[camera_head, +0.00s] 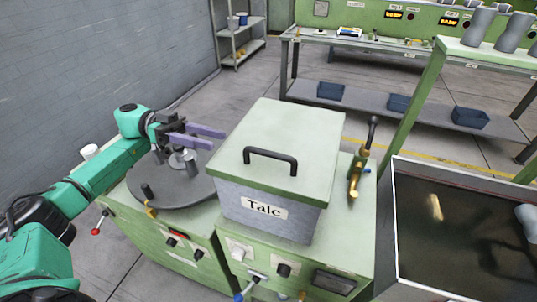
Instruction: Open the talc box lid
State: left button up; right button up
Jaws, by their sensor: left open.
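The talc box (235,207) is a grey box with a "Talc" label, standing on a green machine. Its pale green lid (302,134) lies flat on top and looks closed. A black handle (270,156) is fixed along the front part of the lid. My left gripper (218,138) is to the left of the box, at about lid height, with its two purple fingers apart and pointing right. Nothing is visible between the fingers. They appear above a dark round plate (167,184). My right gripper is not in view.
A brass tap with a black lever (357,172) stands close to the right of the box. A dark tank (450,230) is at the right. A metal fitting (184,162) stands on the round plate under my left gripper. A workbench (400,101) stands behind.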

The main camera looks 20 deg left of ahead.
aim_at(260, 150)
pick_arm(q)
jog(key=d+p, duration=0.1)
jog(key=d, duration=0.3)
jog(key=d+p, duration=0.2)
jog(key=d, duration=0.2)
jog(key=d+p, duration=0.1)
jog(key=d, duration=0.3)
jog(key=shift+s+r+p, duration=0.2)
jog(key=shift+s+p, duration=0.15)
jog(key=shift+s, duration=0.05)
jog(key=shift+d+f, duration=0.15)
jog(key=shift+d, duration=0.15)
grip_shut()
jog(key=shift+a, duration=0.1)
